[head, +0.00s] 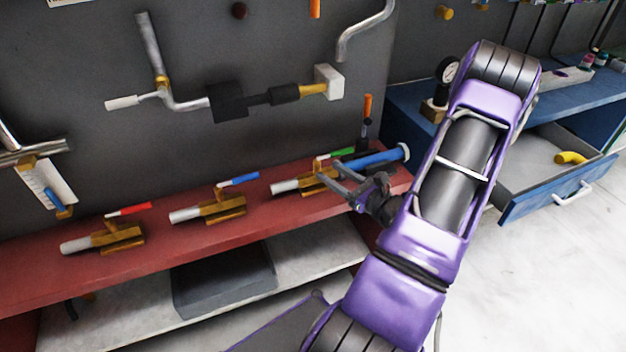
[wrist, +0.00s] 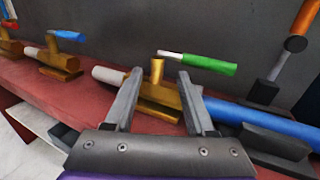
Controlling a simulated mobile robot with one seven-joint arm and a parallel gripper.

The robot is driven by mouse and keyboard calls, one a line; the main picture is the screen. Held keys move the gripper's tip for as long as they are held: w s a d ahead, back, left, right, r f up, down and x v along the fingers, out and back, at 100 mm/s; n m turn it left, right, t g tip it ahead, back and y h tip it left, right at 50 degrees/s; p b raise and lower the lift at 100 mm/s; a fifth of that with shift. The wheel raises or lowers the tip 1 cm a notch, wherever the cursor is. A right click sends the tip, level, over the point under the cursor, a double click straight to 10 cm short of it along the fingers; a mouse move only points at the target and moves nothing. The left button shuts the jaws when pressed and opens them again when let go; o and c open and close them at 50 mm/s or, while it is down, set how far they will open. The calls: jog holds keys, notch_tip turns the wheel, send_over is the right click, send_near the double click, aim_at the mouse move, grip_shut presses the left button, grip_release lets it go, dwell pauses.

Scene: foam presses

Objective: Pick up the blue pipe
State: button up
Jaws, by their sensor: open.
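The blue pipe (head: 378,160) lies along the right end of the red shelf in the head view, with a pale ring at its right end. In the wrist view the blue pipe (wrist: 285,123) is to the right of my right finger, with a dark holder at its near side. My gripper (head: 334,176) is open and stands in front of the shelf's right end. In the wrist view my gripper (wrist: 160,82) has nothing between its fingers, which point at the brass valve with the green handle (wrist: 197,62). My gripper and arm hide part of the pipe's surroundings in the head view.
Brass valves with red (head: 129,209) and blue (head: 238,180) handles stand along the red shelf (head: 60,262). An orange-handled tool (head: 367,106) stands behind the pipe. An open blue drawer (head: 560,190) is at the right. A grey wall rises behind the shelf.

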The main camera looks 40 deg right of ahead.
aim_at(316, 164)
jog(key=shift+w+a+f, duration=0.1)
jog(key=shift+w+a, duration=0.15)
jog(key=shift+w, duration=0.7)
jog(key=shift+w+a, duration=0.2)
jog(key=shift+w, duration=0.75)
jog(key=shift+w+a+f, duration=0.1)
jog(key=shift+w+a, duration=0.15)
jog(key=shift+w, duration=0.7)
grip_shut()
jog(key=shift+r, duration=0.1)
